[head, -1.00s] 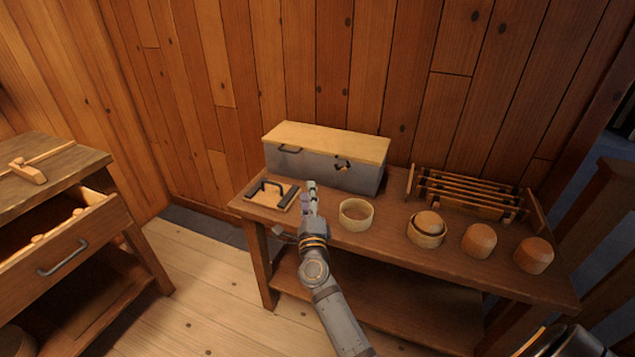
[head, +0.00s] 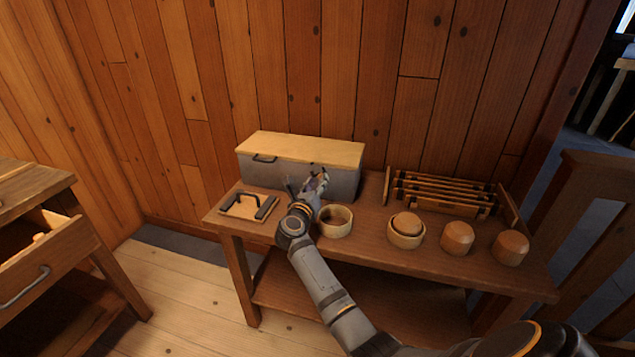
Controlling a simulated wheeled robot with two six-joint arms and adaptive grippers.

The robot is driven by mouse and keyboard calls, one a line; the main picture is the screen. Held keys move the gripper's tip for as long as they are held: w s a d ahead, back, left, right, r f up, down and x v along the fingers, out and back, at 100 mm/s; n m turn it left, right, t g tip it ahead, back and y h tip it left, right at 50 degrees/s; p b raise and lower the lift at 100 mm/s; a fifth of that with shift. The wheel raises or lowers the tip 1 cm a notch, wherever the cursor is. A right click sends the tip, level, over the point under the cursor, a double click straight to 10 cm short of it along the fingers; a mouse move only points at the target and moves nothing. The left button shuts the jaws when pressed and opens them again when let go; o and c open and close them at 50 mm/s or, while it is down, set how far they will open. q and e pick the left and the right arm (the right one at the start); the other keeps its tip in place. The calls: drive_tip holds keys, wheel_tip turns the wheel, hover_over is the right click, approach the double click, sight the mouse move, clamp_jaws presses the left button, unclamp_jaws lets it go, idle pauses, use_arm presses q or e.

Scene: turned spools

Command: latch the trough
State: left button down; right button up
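The trough (head: 258,176) is a long grey box with a pale wooden lid (head: 300,148), at the back left of the workbench against the wall. The lid lies shut on it. A dark handle (head: 264,158) shows at the left of its front. My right gripper (head: 318,178) is in front of the right part of the trough's front face and covers the place of the dark latch. Whether it touches the latch is hidden. Its fingers are too small and overlapped to tell if they are open. My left gripper is not in view.
A bowl with a wooden piece (head: 406,236), two turned pieces (head: 457,238) and a slatted rack (head: 445,190) stand further right.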

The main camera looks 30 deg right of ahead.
drive_tip(key=shift+w+d, duration=0.45)
drive_tip(key=shift+d, duration=0.1)
clamp_jaws()
